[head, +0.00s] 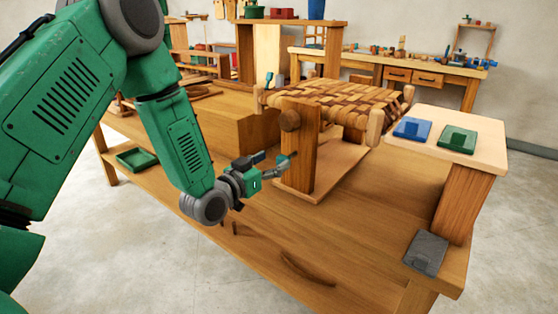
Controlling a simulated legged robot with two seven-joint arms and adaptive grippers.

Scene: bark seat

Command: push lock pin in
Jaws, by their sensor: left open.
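A woven bark seat (335,95) in brown and tan checks rests on a wooden stand (299,150) on the bench. A round wooden knob (290,120) sticks out of the near side, at the top of the stand's upright; it may be the lock pin, but I cannot tell for sure. My left gripper (277,162) is open and empty, low in front of the upright and below the knob. It appears apart from the knob. How far the knob sits in its hole cannot be seen. My right gripper is out of view.
A raised wooden shelf (483,150) at right carries a blue plate (412,129) and a green plate (457,138). A grey plate (425,252) lies below it. A green tray (137,159) sits at left. The front of the bench (330,245) is mostly clear.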

